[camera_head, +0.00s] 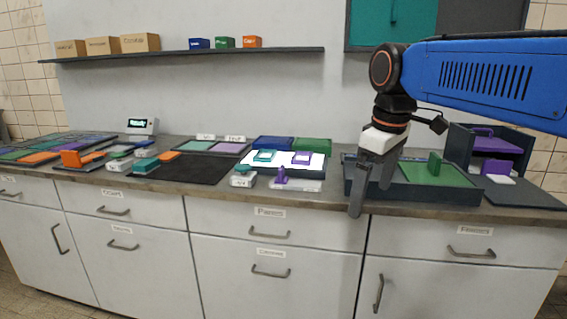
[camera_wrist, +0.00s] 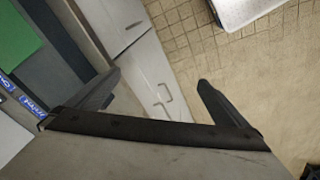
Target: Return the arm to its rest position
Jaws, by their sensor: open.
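My gripper (camera_head: 372,187) hangs from my blue arm at the right of the head view, pointing down, in front of the counter's front edge. Its two dark fingers are apart with nothing between them. In the wrist view my gripper (camera_wrist: 160,92) shows both fingers spread, with cabinet fronts and tiled floor beyond them. The arm reaches in from the right edge of the head view, above the counter.
The counter (camera_head: 335,192) spans the view above white drawers. A dark tray (camera_head: 440,195) with a green floor and green block stands behind my gripper. A dark open box (camera_head: 458,145) holds purple items. A wall shelf (camera_head: 190,54) carries several boxes. A teal cabinet (camera_head: 410,18) hangs above.

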